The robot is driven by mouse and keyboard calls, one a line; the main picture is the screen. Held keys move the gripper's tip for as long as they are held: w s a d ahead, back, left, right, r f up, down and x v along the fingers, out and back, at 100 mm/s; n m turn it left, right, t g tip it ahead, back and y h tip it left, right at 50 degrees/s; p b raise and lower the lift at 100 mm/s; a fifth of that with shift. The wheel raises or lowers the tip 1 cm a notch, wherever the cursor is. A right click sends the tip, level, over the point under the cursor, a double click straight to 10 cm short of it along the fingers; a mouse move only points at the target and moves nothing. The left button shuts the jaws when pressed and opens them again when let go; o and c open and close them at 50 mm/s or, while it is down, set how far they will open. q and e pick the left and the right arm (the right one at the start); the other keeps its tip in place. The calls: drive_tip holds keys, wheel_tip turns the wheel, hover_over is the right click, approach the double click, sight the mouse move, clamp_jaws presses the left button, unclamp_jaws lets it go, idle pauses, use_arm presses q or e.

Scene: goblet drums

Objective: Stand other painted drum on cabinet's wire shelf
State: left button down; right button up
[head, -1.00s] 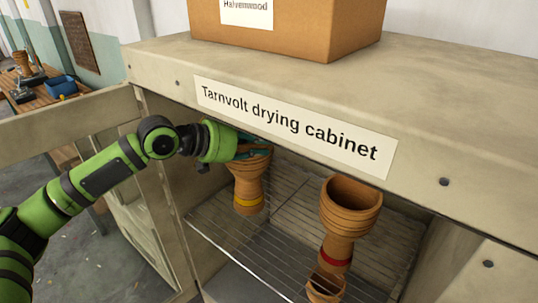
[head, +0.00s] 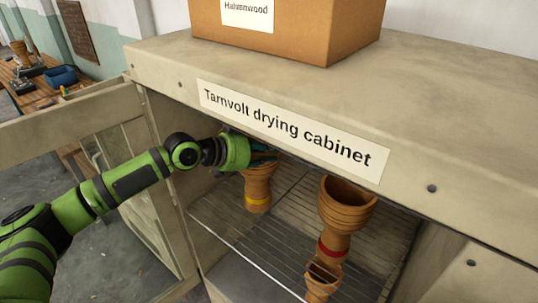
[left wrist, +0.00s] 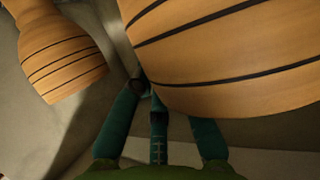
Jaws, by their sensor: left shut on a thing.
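The drum with a yellow band (head: 257,190) is upright inside the drying cabinet (head: 150,62), over the left part of its wire shelf (head: 285,240). My left gripper (head: 262,159) is shut on its upper bowl. I cannot tell whether its foot touches the wires. In the left wrist view its grooved bowl (left wrist: 225,50) fills the upper right, at my fingers (left wrist: 158,100). The drum with a red band (head: 347,205) stands upright to the right, apart from it. My right gripper is not in view.
The cabinet's open door (head: 70,125) is at left. A cardboard box (head: 300,30) sits on top. A workbench (head: 50,92) is beyond.

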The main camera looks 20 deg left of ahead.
use_arm(q)
drive_tip(key=shift+f, duration=0.45)
drive_tip(key=shift+w+f+p, duration=0.1)
drive_tip(key=shift+w+p, duration=0.1)
drive_tip(key=shift+p, duration=0.35)
drive_tip(key=shift+f, duration=0.25)
drive_tip(key=shift+d, duration=0.1)
drive_tip(key=shift+f, duration=0.1)
drive_tip(key=shift+f, duration=0.15)
drive_tip(key=c, duration=1.2)
unclamp_jaws()
drive_tip(key=shift+s, duration=0.1)
